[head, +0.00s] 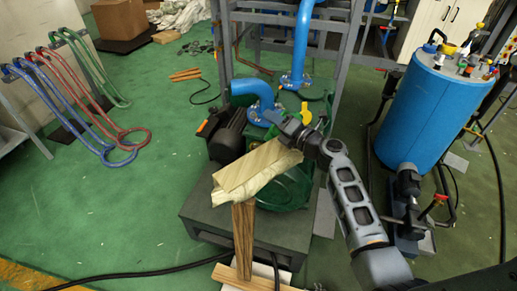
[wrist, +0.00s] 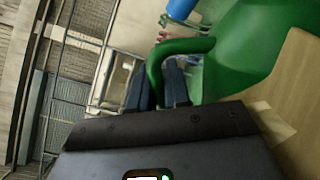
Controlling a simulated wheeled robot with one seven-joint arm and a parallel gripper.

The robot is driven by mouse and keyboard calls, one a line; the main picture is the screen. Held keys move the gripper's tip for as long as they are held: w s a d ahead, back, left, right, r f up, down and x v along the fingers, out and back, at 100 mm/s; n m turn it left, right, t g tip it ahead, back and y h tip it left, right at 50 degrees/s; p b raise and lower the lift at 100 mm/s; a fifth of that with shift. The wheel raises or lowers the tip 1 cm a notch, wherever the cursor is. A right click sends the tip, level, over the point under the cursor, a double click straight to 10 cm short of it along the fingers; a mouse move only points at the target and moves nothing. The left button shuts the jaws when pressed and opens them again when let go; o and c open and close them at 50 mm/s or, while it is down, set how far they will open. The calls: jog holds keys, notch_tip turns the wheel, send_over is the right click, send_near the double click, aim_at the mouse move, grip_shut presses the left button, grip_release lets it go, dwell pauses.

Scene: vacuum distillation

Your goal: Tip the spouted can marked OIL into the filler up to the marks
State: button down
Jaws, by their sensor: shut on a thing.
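A green can (wrist: 240,50) with a curved green handle (wrist: 185,46) fills the upper right of the wrist view. My gripper (wrist: 158,90) has its two dark fingers on either side of the handle and is shut on it. In the head view my gripper (head: 289,128) is above the green pump set, just beyond a wooden block. There I cannot tell the can clearly from the green machine around it. The OIL mark, the spout tip, the filler and its level marks cannot be made out.
The wooden block (head: 258,164), with pale cloth under it, tops a wooden post (head: 243,235) close to my gripper. A dark motor (head: 228,136) and blue pipe (head: 256,93) stand left of it. A blue tank (head: 425,115) is at right. The green floor at left has open room.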

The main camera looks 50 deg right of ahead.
jog(key=shift+r, duration=0.15)
jog(key=shift+s+d+r+m, duration=0.1)
jog(key=shift+d+r+m, duration=0.55)
jog(key=shift+r, duration=0.15)
jog(key=shift+d+r, duration=0.1)
dwell(0.6)
jog(key=shift+s+d+r+m, duration=0.1)
jog(key=shift+d+r+m, duration=0.45)
jog(key=shift+d+r, duration=0.2)
dwell(0.6)
